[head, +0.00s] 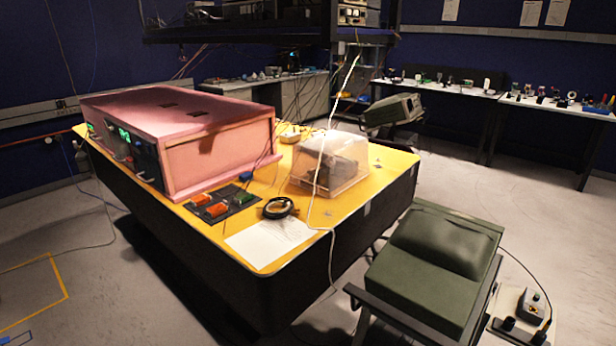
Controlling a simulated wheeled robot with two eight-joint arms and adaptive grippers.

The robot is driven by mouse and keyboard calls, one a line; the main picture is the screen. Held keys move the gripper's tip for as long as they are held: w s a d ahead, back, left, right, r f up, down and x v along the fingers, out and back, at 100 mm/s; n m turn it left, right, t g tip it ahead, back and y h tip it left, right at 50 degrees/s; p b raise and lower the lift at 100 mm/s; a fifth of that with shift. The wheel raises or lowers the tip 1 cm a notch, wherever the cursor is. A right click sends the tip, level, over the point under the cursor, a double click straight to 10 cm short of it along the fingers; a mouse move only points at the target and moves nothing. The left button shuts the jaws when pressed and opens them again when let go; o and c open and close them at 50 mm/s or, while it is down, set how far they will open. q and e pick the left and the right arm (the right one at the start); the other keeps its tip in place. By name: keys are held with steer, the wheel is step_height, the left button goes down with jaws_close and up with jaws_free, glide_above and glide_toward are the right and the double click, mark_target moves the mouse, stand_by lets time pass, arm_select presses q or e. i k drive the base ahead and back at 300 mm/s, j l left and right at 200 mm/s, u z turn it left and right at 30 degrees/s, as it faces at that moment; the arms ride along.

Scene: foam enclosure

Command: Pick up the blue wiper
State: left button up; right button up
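I cannot make out a clear blue wiper in the head view. A small blue item (246,176) sits on the yellow-topped table (345,207), near the dark panel with orange and green parts; it is too small to identify. Neither my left gripper nor my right gripper is in view.
A large pink box (215,140) fills the table's left part. A clear cover (328,170), a black tape roll (279,208) and white paper (268,240) lie nearby. A white cable hangs over the table. A green seat (430,275) stands at right. The floor at left is mostly open.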

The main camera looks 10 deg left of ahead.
mark_target(244, 177)
steer(key=i+j+z, duration=0.1)
steer(key=j+z, duration=0.15)
steer(key=z, duration=0.15)
steer(key=j+z, duration=0.25)
steer(key=z, duration=0.15)
steer(key=j+z, duration=0.55)
steer(key=z, duration=0.25)
